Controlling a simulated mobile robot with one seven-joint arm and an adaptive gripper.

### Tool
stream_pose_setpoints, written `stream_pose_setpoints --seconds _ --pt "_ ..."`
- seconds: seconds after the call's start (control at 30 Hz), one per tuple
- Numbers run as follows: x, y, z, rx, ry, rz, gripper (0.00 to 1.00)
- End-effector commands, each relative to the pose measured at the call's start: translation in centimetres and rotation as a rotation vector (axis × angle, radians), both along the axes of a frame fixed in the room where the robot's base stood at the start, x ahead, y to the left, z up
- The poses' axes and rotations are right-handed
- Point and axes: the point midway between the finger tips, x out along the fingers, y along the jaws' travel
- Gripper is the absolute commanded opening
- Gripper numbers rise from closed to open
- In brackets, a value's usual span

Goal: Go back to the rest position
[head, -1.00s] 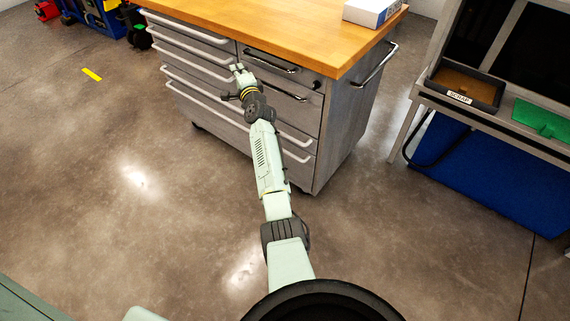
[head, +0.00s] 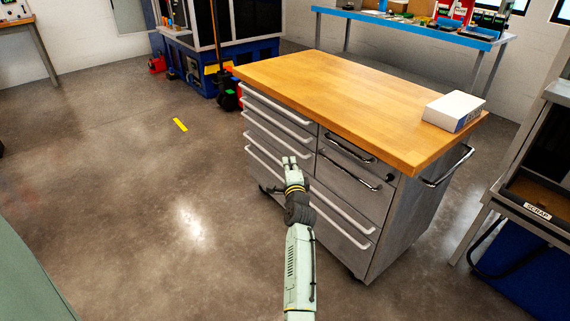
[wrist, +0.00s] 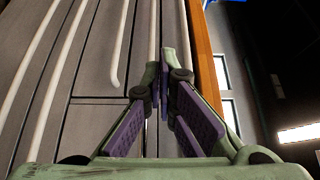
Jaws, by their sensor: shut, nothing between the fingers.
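My gripper (head: 289,161) is in front of the drawer cabinet (head: 402,215) in the head view, with its fingertips pointing toward the drawer fronts. In the wrist view, the two purple-padded fingers (wrist: 165,75) come together at their tips with nothing held between them. Drawer fronts and long pale handles (wrist: 62,75) fill the left of the wrist view. The picture does not clearly show whether the fingertips touch the cabinet. The drawers in view look closed.
The cabinet's wooden top (head: 340,95) carries a white box (head: 454,109). A bench with a SCRAP bin (head: 538,205) stands at the right. A blue-topped table (head: 410,24) is at the back. The floor (head: 130,200) to the left is open.

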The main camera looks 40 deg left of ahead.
Motion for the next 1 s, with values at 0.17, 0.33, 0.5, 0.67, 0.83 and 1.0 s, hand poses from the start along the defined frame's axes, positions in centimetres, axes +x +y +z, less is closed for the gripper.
stream_pose_setpoints --seconds 0.17,0.33,0.5,0.67,0.83,1.0 --pt "-1.4 0.4 0.0 0.000 0.000 0.000 0.00" --pt "-1.7 0.5 0.0 0.000 0.000 -0.001 0.00" --pt "-2.0 0.8 1.7 -0.004 -0.044 0.003 0.00" --pt "-4.1 2.0 10.0 -0.024 -0.252 0.018 0.00" --pt "-9.4 2.7 21.9 -0.053 -0.574 0.007 0.00" --pt "-16.8 1.8 32.7 -0.059 -0.892 -0.045 0.00"
